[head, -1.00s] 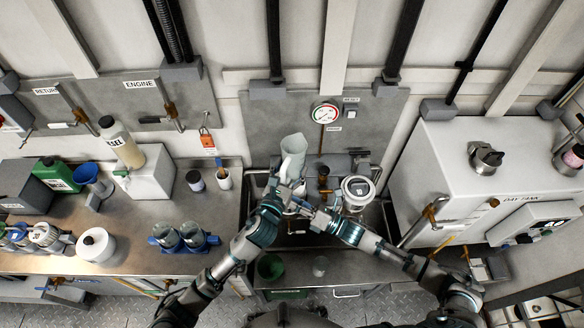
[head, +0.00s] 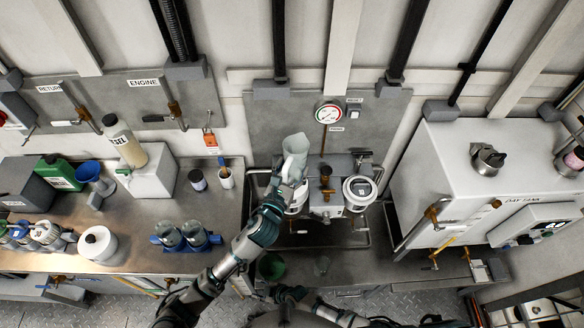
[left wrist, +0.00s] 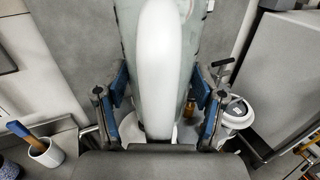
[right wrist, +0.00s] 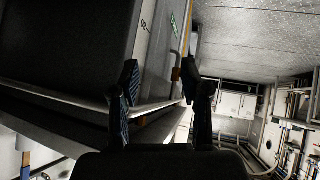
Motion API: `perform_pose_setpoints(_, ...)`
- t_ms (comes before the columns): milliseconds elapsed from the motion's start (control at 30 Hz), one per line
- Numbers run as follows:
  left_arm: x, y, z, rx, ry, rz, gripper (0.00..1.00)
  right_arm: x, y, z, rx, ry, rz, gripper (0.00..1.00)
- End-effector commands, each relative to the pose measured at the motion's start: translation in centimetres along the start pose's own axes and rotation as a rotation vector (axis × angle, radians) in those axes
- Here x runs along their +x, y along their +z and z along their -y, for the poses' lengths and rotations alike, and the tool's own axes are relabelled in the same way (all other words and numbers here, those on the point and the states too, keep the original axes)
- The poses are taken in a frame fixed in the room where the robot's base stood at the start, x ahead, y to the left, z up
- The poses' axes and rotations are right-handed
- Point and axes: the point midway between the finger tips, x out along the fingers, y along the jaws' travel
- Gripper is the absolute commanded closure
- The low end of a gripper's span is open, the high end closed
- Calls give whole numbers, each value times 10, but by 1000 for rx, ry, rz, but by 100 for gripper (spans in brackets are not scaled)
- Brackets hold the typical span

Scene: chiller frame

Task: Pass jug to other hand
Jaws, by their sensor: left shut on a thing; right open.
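The jug (head: 294,150) is pale, translucent and upright in the middle of the head view, in front of the grey wall panel. My left gripper (head: 289,184) is shut on its handle from the front. In the left wrist view the pale handle (left wrist: 158,75) runs between the two fingers, with the jug body behind it. My right gripper (head: 277,292) is low at the counter's front edge, apart from the jug, and partly dark. The right wrist view shows its fingers (right wrist: 160,80) spread with nothing between them.
A white-lidded canister (head: 359,190) and brass-fitted apparatus (head: 326,190) stand just right of the jug. The white day tank (head: 440,170) bounds the right. Bottles and blue-based jars (head: 184,238) occupy the left counter.

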Motion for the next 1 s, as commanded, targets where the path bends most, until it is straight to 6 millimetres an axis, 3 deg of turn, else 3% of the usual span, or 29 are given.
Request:
perform_pose_setpoints(33,0,0,1,0,0,1,67,-4,33,-1,78,24,57,54)
perform_pose_setpoints(100,0,1,1,1,-1,1,67,-11,75,-1,183,58,130,54)
perform_pose_setpoints(267,0,1,1,0,-1,1,67,-36,167,16,406,131,289,54)
perform_pose_setpoints(500,0,0,0,0,0,1,67,-94,284,76,711,221,513,54)
perform_pose_setpoints(700,0,0,-1,-1,0,1,67,-146,351,139,915,281,669,54)
perform_pose_setpoints(800,0,0,0,-1,0,1,67,-166,370,164,983,302,723,54)
perform_pose_setpoints(1000,1,0,0,-1,0,1,67,-186,388,189,1051,324,777,54)
